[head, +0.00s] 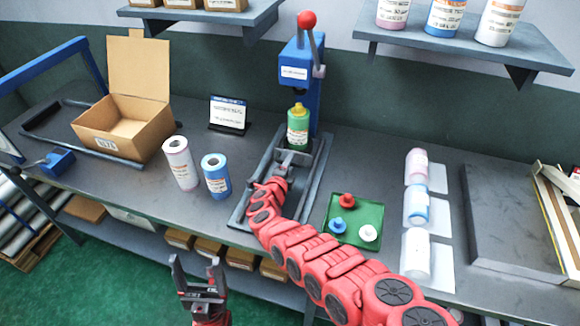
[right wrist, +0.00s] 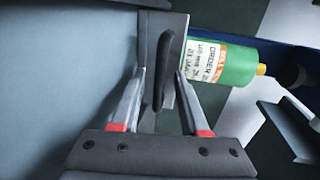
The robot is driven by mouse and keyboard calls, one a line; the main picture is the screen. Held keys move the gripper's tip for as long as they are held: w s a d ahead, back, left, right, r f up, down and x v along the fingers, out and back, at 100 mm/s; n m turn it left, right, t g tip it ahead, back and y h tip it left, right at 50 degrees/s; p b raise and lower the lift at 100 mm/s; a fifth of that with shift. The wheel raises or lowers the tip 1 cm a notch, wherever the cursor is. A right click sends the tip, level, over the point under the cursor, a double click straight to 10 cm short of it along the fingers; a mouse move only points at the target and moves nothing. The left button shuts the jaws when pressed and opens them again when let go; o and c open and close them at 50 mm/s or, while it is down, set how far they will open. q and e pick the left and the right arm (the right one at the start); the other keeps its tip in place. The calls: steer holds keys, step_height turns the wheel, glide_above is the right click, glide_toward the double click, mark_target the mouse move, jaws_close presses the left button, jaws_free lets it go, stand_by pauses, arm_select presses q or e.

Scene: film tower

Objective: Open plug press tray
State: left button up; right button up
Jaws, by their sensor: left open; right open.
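The blue plug press (head: 299,72) stands at the back middle of the bench, with a red-knobbed lever. A green film roll (head: 298,130) with a yellow plug on top stands upright under it; it lies across the right wrist view (right wrist: 228,63). The press tray's grey front plate with a dark upright handle (right wrist: 161,70) shows in the right wrist view. My right gripper (right wrist: 160,78) is open, its fingers on either side of this handle; I cannot tell whether they touch it. In the head view, my right gripper (head: 287,164) partly hides the tray front. My left gripper (head: 196,268) is open and empty before the bench.
The press base rails (head: 316,181) reach toward the front edge. A pink-white roll (head: 180,163) and a blue roll (head: 216,176) stand left. A green tray (head: 372,213) with plugs lies right, beside several rolls on white pads. An open cardboard box (head: 125,122) stands left.

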steer(key=shift+c, duration=0.2)
jaws_close()
stand_by(1.3)
